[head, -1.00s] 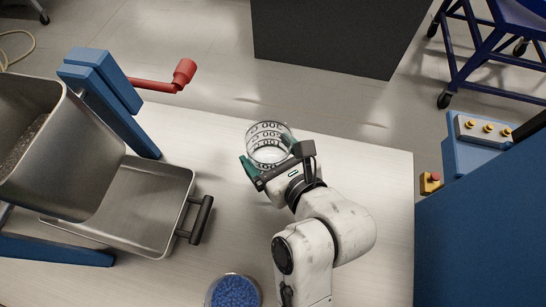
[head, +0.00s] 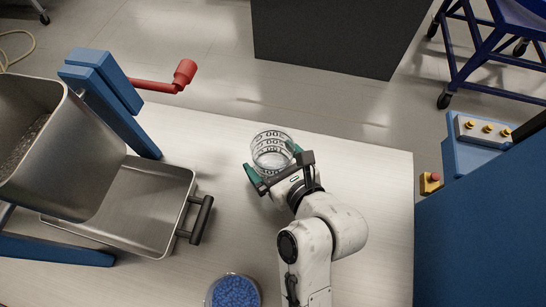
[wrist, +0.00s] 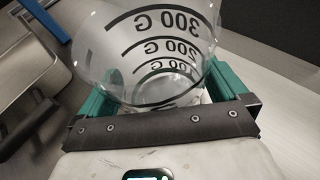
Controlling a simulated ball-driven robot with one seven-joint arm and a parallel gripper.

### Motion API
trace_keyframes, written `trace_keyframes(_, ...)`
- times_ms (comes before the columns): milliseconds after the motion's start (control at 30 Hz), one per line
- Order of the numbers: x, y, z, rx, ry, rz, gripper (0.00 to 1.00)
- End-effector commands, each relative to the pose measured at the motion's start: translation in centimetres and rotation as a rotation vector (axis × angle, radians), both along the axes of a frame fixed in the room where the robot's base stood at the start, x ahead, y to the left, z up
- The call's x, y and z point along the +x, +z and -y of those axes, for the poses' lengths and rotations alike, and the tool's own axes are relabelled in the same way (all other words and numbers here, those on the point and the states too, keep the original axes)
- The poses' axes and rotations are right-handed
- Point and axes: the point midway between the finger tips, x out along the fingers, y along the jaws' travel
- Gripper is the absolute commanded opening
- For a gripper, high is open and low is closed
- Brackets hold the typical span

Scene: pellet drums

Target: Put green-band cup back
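A clear cup (head: 272,148) with black graduation rings is at the back edge of the white table (head: 350,185). In the wrist view the cup (wrist: 160,50) fills the upper middle, with 300 G, 200 G and 100 G marks reading mirrored; it looks empty. My gripper (head: 274,165) has its green fingers on either side of the cup, seemingly against its wall. In the wrist view my gripper (wrist: 165,90) shows a finger at each side of the cup. No green band is clearly visible, and the cup's base is partly hidden. I cannot tell whether the base touches the table.
A metal pan (head: 135,205) with a black handle and a tilted metal hopper (head: 95,160) are at left. A red crank (head: 165,83) sticks out behind them. A container of blue pellets (head: 233,292) is at the front. The table right of my arm is clear.

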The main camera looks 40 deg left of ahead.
Motion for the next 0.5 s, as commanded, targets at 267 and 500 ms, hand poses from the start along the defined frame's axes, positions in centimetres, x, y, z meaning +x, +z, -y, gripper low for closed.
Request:
trace_keyframes(267, 0.0, 0.3, 0.3, 0.0, -0.002, 0.0, 1.0)
trace_keyframes(500, -0.8, 1.8, 3.9, 0.001, -0.004, 0.001, 1.0)
